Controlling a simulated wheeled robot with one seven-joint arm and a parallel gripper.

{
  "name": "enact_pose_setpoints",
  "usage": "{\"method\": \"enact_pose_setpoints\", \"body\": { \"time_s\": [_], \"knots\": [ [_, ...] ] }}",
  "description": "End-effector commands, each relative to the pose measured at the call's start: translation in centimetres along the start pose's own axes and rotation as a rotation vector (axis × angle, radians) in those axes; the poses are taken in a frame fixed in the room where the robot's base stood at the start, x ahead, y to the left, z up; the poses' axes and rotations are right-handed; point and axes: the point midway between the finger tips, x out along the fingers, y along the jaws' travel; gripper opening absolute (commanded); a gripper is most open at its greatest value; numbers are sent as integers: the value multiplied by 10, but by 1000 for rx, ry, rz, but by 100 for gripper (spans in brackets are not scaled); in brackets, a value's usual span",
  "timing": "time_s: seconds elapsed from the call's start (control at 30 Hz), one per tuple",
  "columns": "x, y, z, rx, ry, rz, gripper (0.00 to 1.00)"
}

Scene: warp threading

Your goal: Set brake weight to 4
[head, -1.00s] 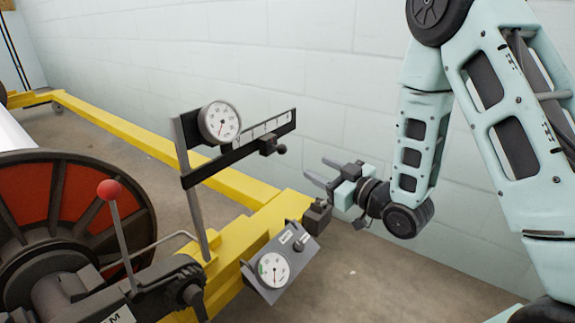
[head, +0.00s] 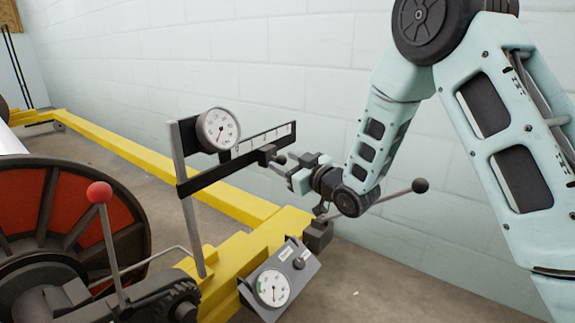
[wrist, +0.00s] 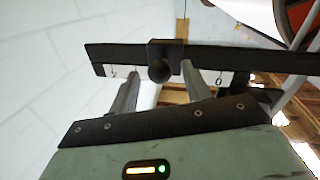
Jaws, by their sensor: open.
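The brake weight (head: 266,155) is a small dark block with a round knob, sitting on the dark beam (head: 222,174) with its white numbered scale (head: 277,138). My gripper (head: 287,170) is open just to the right of the weight in the head view. In the wrist view, the weight (wrist: 165,60) and its knob stand between my two open fingers (wrist: 155,85), slightly beyond their tips. I cannot tell whether the fingers touch it.
A round dial gauge (head: 218,129) is mounted by the beam's post. A lower gauge box (head: 273,288) sits on the yellow frame (head: 175,168). A red-knobbed lever (head: 99,193) stands at left, and a black-knobbed lever (head: 420,186) extends behind my wrist. The pale wall is behind.

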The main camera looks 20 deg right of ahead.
Motion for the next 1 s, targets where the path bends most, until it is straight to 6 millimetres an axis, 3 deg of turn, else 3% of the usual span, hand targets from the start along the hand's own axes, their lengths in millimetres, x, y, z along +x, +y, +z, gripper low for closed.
{"method": "enact_pose_setpoints", "body": {
  "time_s": [0.17,0.33,0.53,0.8,1.0],
  "knots": [
    [0,0,0,0,0,0,45],
    [0,0,0,0,-1,0,0],
    [1,10,2,-1,0,4,0],
    [14,77,13,-3,-1,9,0],
    [21,106,20,-1,-1,3,0]
  ]
}}
